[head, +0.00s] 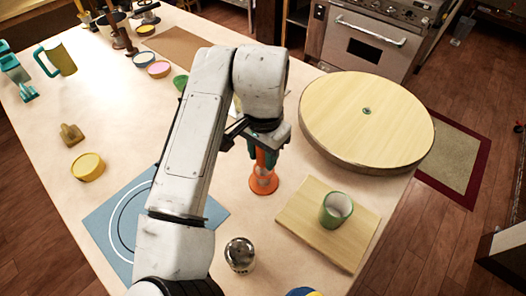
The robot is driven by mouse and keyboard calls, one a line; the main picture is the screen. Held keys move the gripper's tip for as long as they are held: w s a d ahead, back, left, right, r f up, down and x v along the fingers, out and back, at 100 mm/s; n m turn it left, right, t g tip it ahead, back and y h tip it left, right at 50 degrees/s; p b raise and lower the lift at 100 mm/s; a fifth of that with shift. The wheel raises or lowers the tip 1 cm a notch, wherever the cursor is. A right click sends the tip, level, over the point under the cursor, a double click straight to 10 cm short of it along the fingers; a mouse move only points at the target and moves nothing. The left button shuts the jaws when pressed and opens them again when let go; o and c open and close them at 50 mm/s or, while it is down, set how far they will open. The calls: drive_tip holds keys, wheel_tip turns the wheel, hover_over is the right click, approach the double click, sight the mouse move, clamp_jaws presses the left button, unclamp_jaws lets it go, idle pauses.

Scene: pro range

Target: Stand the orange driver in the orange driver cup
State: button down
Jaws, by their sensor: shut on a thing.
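My gripper (263,147) points down over the counter, right of the picture's middle, and is shut on the orange driver (262,158). The driver hangs roughly upright below the jaws, its upper part hidden by my gripper. Directly below it is an orange piece with a wide round foot (263,185), which looks like the orange driver cup on the counter. The driver's lower end overlaps this cup in the head view. I cannot tell whether it is inside, touching or just in front of it.
A round wooden board (390,115) stands close on the right. A wooden square board (300,235) with a green cup (336,209) lies at the lower right. A metal shaker-like piece (240,255) stands in front. A blue mat (215,212) lies left, partly under my arm.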

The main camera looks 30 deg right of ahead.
drive_tip(key=shift+f, duration=0.25)
idle(0.5)
drive_tip(key=c, duration=0.7)
unclamp_jaws()
drive_tip(key=shift+o, duration=0.2)
wheel_tip(320, 180, up, 11)
drive_tip(key=shift+f, duration=0.1)
